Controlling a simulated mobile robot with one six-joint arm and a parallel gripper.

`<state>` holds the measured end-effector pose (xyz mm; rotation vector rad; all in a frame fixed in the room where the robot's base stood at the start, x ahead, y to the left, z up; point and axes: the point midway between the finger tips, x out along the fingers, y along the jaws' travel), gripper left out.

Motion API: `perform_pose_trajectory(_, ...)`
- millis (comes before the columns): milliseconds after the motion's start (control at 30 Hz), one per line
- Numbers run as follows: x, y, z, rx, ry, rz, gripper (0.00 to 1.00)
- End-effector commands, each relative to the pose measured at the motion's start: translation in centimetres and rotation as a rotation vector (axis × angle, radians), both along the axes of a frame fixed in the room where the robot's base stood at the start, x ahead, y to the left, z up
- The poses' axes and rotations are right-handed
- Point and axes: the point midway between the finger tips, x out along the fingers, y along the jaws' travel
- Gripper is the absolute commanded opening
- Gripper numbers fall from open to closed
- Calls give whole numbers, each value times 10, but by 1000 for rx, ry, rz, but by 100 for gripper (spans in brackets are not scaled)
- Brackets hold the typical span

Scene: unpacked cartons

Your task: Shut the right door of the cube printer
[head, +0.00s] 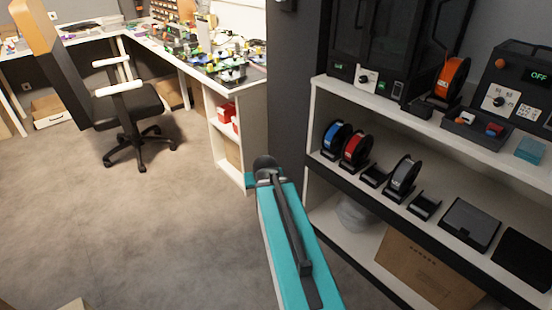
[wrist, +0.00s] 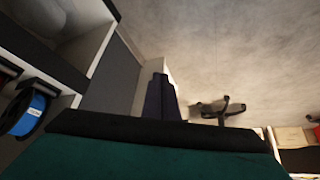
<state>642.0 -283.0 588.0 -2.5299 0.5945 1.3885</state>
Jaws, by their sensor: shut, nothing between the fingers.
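The cube printer (head: 388,42) is a dark cabinet with a knob and green displays, standing on the upper white shelf in the head view. Its top is cut off by the frame edge. Its front is dark, and I cannot tell how far its right door stands open. My gripper (wrist: 160,97) shows in the wrist view as dark fingers close together, shut and empty. It is apart from the printer, which the wrist view does not show. In the head view my teal arm reaches up to the left of the shelf; the fingers are not clear there.
Blue and red spools (head: 355,148) and a grey spool (head: 402,177) stand on the shelf below. An orange spool (head: 452,76) and a control box (head: 515,85) are right of the printer. A chair (head: 128,105) stands left. The carpet (head: 150,215) between is clear.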

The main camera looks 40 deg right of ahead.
Motion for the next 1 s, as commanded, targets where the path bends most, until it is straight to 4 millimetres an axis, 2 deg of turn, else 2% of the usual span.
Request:
perform_pose_trajectory(33,-3,14,-19,16,33,18,0)
perform_pose_trajectory(100,-9,31,-42,34,75,38,0)
perform_pose_trajectory(267,-27,70,-93,73,172,86,0)
perform_pose_trajectory(467,-57,116,-152,115,297,146,0)
perform_pose_trajectory(767,-119,180,-228,164,488,231,0)
perform_pose_trajectory(1000,-181,223,-280,192,645,296,0)
